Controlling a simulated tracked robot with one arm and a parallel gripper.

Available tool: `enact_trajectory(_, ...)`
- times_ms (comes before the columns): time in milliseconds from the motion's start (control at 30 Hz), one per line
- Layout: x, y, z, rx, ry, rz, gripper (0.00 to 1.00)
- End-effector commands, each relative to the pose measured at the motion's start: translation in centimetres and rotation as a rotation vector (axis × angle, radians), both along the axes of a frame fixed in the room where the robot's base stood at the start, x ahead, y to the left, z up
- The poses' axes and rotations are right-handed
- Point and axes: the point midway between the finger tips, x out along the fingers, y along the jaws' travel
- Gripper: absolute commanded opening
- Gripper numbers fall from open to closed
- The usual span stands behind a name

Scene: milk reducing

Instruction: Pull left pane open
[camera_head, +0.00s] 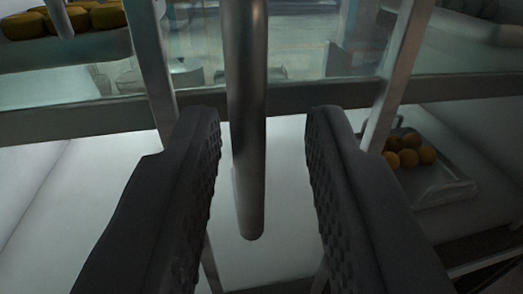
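A vertical round metal handle bar (248,150) stands in the middle of the view, and its lower end is visible. My gripper (264,115) is open, with one dark ridged finger on each side of the bar. The bar is nearer the left finger, and a gap shows to the right finger. A glass pane (320,45) lies behind the bar, between two slanting metal frame strips (152,65). I cannot tell which pane the bar belongs to. The upper end of the bar is out of view.
A tray (445,188) with several orange round fruits (408,150) is at the right. Yellow round items (65,20) sit on a shelf at upper left, beside another metal bar (60,18). A dark horizontal rail (90,119) crosses behind. A white surface lies below it.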

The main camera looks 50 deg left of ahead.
Motion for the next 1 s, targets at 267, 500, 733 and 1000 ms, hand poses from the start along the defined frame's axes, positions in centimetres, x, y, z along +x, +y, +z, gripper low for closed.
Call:
enact_trajectory(267, -3.4, -4.0, -0.1, 0.002, 0.007, -0.003, 0.26)
enact_trajectory(500, -6.2, -7.2, 0.0, 0.003, 0.004, 0.0, 0.26)
enact_trajectory(733, -7.4, -8.5, -0.1, 0.001, 0.002, 0.002, 0.26)
enact_trajectory(1000, -7.6, -8.5, -0.2, 0.001, 0.002, 0.004, 0.26)
